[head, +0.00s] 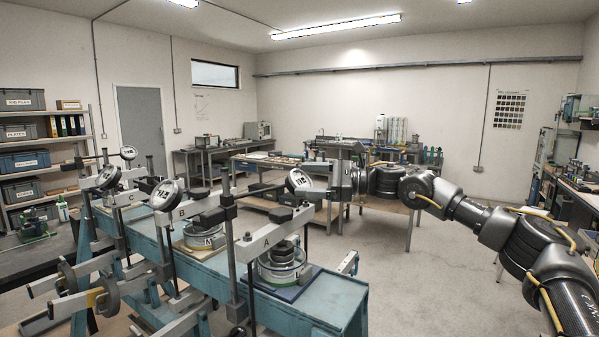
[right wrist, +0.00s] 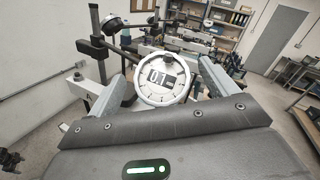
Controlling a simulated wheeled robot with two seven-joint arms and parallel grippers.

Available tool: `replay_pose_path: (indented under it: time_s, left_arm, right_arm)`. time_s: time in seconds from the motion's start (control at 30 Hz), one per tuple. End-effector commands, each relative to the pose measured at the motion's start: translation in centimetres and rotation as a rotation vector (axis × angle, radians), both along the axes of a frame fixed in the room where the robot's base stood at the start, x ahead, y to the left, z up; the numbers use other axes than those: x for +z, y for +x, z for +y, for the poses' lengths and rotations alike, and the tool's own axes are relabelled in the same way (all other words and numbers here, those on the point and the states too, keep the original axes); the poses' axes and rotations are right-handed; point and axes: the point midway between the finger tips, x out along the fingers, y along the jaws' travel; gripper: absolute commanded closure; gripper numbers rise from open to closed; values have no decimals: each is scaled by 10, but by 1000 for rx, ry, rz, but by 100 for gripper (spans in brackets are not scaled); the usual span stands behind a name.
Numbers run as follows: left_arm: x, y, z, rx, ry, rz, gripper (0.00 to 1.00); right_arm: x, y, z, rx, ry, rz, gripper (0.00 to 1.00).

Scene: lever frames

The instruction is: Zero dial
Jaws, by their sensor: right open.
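Several round dials stand on the lever frames of the blue bench. My right gripper (head: 318,191) comes in from the right, close beside this dial. In the right wrist view the dial (right wrist: 162,82) sits between the fingers of my open right gripper (right wrist: 161,72). Whether a finger touches the rim I cannot tell. The dials of frame B (head: 167,194) and frame C (head: 109,177) are farther left. My left gripper is out of view.
The blue bench (head: 325,300) carries upright posts and long grey lever arms around the dials. Shelves with bins (head: 28,165) stand at left. The floor to the right is clear.

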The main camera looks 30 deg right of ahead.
Motion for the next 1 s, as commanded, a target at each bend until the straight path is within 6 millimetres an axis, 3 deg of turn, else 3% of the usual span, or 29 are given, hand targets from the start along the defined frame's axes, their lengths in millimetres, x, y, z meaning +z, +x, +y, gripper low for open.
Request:
replay_pose_path:
  time_s: [0.2,0.57,0.9,1.0]
  left_arm:
    - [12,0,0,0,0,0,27]
    - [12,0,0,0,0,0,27]
    - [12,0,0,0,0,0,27]
    - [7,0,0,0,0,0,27]
  right_arm:
    - [1,14,17,-2,-1,2,15]
    - [-1,16,21,-1,0,0,16]
    - [0,16,20,-1,0,0,60]
    - [-3,16,20,-9,8,4,60]
